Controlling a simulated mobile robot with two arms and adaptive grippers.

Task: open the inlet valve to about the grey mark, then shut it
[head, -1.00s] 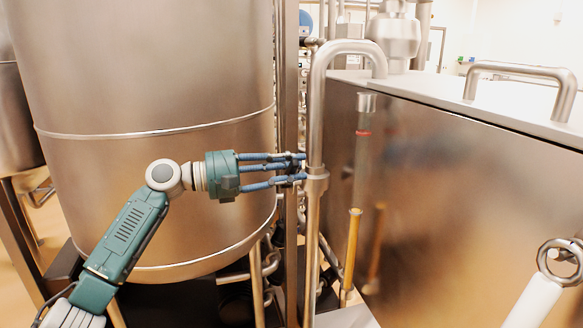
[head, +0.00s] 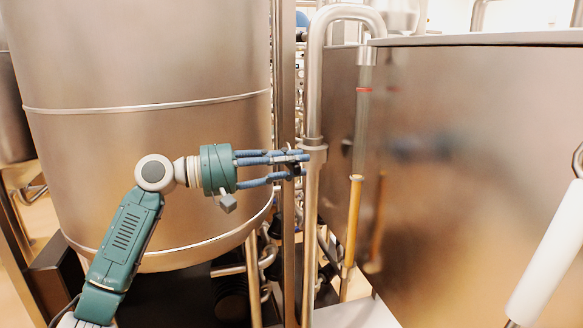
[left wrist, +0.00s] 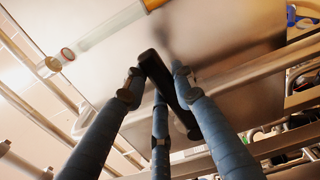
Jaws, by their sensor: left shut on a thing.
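My left gripper (head: 292,165), with blue fingers, reaches right and is shut beside the bent steel pipe (head: 314,95). In the left wrist view the fingers (left wrist: 158,78) close around a black bar-like handle (left wrist: 174,92), which I take for the inlet valve's handle. In the head view the fingers mostly hide it. A clear sight tube (head: 361,120) with a red band stands right of the pipe, yellow in its lower part (head: 354,215). The tube also shows in the left wrist view (left wrist: 105,30). I cannot make out a grey mark. My right gripper is not in view.
A large steel tank (head: 150,60) stands behind my left arm. A steel box wall (head: 480,150) fills the right side. A vertical steel post (head: 289,240) stands close by the fingers. A white cylinder (head: 546,255) shows at the right edge.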

